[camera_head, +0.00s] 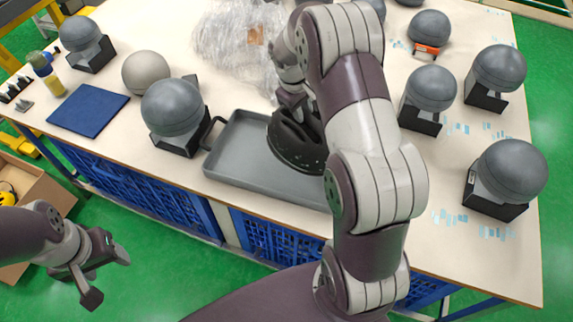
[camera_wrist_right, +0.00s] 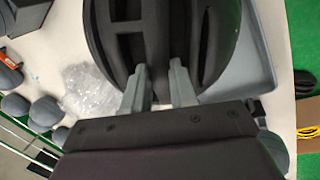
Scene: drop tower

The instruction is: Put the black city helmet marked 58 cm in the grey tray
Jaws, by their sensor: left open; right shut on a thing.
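A black vented helmet (camera_head: 296,143) is at the right part of the grey tray (camera_head: 238,172), partly hidden by my right arm. My right gripper (camera_head: 292,100) is at the helmet's far side, shut on it. In the right wrist view the fingers of the right gripper (camera_wrist_right: 160,82) reach into the vents of the black helmet (camera_wrist_right: 160,40), with the grey tray (camera_wrist_right: 262,55) beside and beneath it. I cannot tell whether the helmet rests on the tray floor, and no size marking is readable. My left gripper (camera_head: 108,275) is open and empty, off the table's front left.
Grey ball-shaped heads on black stands, such as one left of the tray (camera_head: 172,107), stand around the table. Clear plastic wrap (camera_head: 235,42) lies behind the tray. A blue mat (camera_head: 88,110) lies at left. An open cardboard box (camera_head: 35,190) stands below at left.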

